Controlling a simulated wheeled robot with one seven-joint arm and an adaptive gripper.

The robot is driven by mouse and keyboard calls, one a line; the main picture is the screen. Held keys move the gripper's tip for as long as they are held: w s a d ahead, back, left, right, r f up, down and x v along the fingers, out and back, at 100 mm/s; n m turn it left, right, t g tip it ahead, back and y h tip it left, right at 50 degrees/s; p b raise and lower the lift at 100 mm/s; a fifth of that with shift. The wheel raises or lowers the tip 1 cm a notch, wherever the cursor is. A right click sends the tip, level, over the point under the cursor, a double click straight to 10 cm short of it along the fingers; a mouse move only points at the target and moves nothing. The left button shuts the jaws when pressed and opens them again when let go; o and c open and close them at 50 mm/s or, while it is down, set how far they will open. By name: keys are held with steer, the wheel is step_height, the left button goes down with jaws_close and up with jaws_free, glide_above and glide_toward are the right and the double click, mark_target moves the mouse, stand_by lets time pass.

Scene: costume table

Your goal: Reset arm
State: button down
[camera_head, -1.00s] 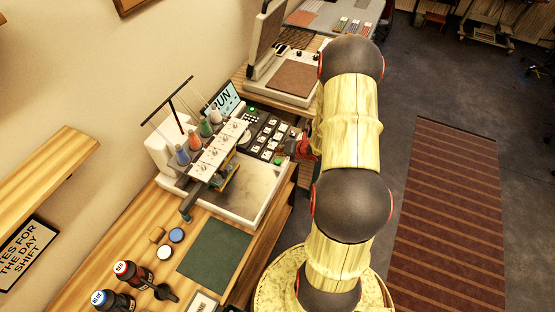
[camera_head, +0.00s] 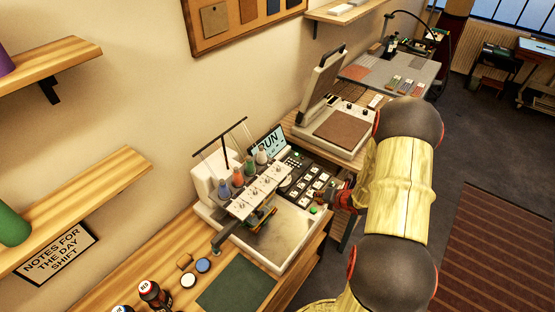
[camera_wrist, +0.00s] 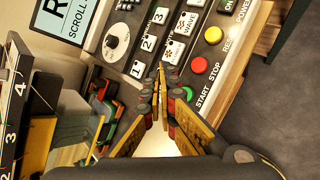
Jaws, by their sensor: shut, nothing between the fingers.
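My arm stands at the right in the head view, and my gripper (camera_head: 334,196) is at the right edge of the embroidery machine, by its control panel (camera_head: 302,184). In the wrist view my gripper (camera_wrist: 161,70) is shut and empty, its fingertips together over the panel. The panel shows numbered buttons, a dial (camera_wrist: 117,42), a yellow button (camera_wrist: 213,35), a red button (camera_wrist: 203,65) and a green button (camera_wrist: 188,93). Whether the fingertips touch the panel I cannot tell.
The embroidery machine (camera_head: 282,243) with several thread cones stands on the wooden bench. A heat press (camera_head: 341,137) stands behind it. Bottles (camera_head: 153,293) and a green mat (camera_head: 237,285) are at the front. Wooden shelves (camera_head: 80,207) jut from the left wall. Open floor lies right.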

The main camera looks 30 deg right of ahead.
steer(key=shift+a+n, duration=0.2)
steer(key=shift+n, duration=0.5)
steer(key=s+a+r+n+g+y+b, duration=0.1)
steer(key=s+a+r+n+g+y, duration=0.2)
steer(key=a+n, duration=0.7)
steer(key=s+a+r+n+g+y+b, duration=0.1)
steer(key=s+a+r+n+y, duration=0.25)
steer(key=a+r+n, duration=0.45)
steer(key=s+a+r+n+h+b, duration=0.6)
steer(key=s+a+r+n+b, duration=0.4)
steer(key=n, duration=1.6)
steer(key=shift+s+a+r, duration=1.8)
steer(key=shift+s+r, duration=0.05)
steer(key=shift+s, duration=0.4)
stand_by(0.7)
